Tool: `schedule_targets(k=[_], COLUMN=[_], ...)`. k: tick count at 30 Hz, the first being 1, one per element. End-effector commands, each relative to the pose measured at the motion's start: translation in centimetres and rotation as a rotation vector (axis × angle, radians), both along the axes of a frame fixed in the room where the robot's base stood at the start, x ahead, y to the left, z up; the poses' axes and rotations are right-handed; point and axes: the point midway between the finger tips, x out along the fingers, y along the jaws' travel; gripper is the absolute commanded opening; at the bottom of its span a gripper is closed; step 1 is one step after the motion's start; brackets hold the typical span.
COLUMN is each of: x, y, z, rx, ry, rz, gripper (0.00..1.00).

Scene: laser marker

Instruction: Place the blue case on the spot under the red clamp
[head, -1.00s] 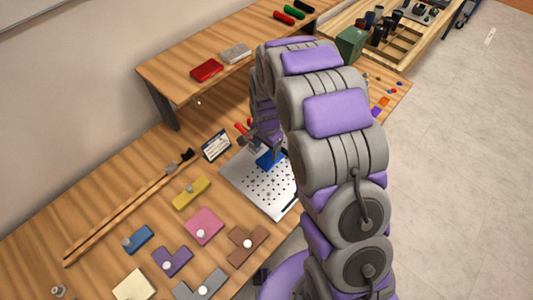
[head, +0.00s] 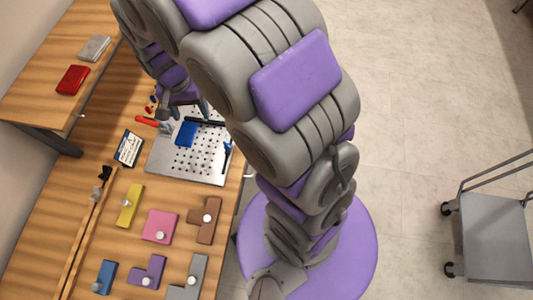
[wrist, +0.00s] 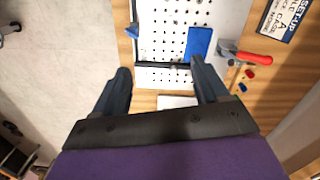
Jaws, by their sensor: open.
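The blue case (head: 186,134) lies flat on the perforated metal plate (head: 205,171), at its upper part. In the wrist view the blue case (wrist: 199,42) lies just beyond my right fingertip. The red clamp (head: 147,121) stands at the plate's edge; in the wrist view its red handle (wrist: 254,58) points away to the right, with its metal end close beside the case. I cannot tell whether it touches the case. My gripper (wrist: 160,67) is open, with nothing between its fingers. In the head view my arm partly hides the gripper.
A black bar (wrist: 160,65) crosses the plate near my fingertips. A blue clamp (head: 227,152) is at the plate's other side. Several coloured blocks, including a pink one (head: 160,226), lie in front. A raised shelf (head: 30,93) is at left.

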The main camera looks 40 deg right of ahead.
Motion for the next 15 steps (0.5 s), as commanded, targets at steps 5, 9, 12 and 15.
schedule_targets(k=[5, 9, 12, 15], x=[-4.7, -8.7, -11.7, -14.6], y=[-2.0, -3.4, -4.2, -5.0], z=[3.6, 5.7, 6.8, 7.9], rx=[0.005, 0.012, 0.018, 0.026], ry=[0.018, 0.036, 0.051, 0.061], rz=[0.106, 0.191, 0.254, 0.317], gripper=[0.74, 0.74, 0.74, 0.74])
